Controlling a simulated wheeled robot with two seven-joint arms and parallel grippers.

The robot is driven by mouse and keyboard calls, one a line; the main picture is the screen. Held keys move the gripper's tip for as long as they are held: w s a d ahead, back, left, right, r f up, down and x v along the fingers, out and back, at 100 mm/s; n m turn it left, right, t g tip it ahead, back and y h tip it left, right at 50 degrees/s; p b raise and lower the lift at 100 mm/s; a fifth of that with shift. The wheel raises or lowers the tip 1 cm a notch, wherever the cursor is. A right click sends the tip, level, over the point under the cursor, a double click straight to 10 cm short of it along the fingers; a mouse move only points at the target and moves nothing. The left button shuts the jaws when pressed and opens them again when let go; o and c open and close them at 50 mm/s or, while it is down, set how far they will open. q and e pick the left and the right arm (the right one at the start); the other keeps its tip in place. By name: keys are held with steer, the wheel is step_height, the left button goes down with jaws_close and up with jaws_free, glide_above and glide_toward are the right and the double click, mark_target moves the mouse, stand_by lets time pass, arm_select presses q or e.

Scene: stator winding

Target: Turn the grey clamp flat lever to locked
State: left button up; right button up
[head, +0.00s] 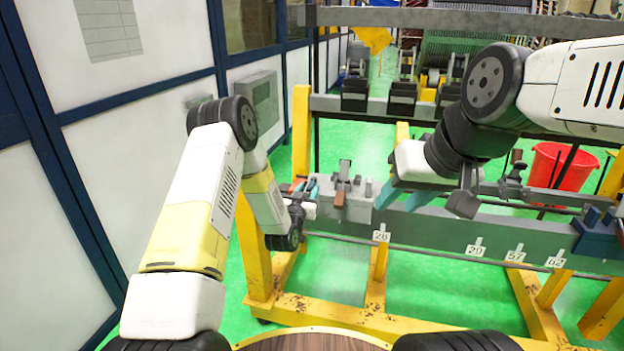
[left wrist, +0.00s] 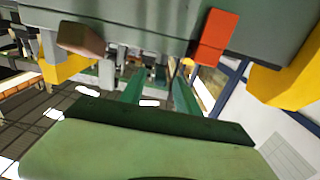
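The grey clamp (head: 343,180) stands on the left end of the long grey beam in the head view, with a brown handle piece (head: 339,198) at its front. In the left wrist view a brown block (left wrist: 80,40) and an orange-red block (left wrist: 215,37) show near the grey beam; I cannot tell which is the flat lever. My left gripper (head: 309,187) is left of the clamp, apart from it. Its green fingers (left wrist: 159,92) are apart with nothing seen between them. My right gripper (head: 403,197) is right of the clamp, its teal fingers spread and empty.
The grey beam (head: 450,230) with number tags rests on a yellow frame (head: 257,255). Another dark clamp (head: 515,165) is right of my right gripper. A red bin (head: 562,165) stands behind. White wall panels (head: 130,130) are at the left.

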mark_target(313, 180)
arm_select(q)
steer(key=x, duration=0.5)
steer(key=shift+w, duration=0.15)
jaws_close()
stand_by(1.3)
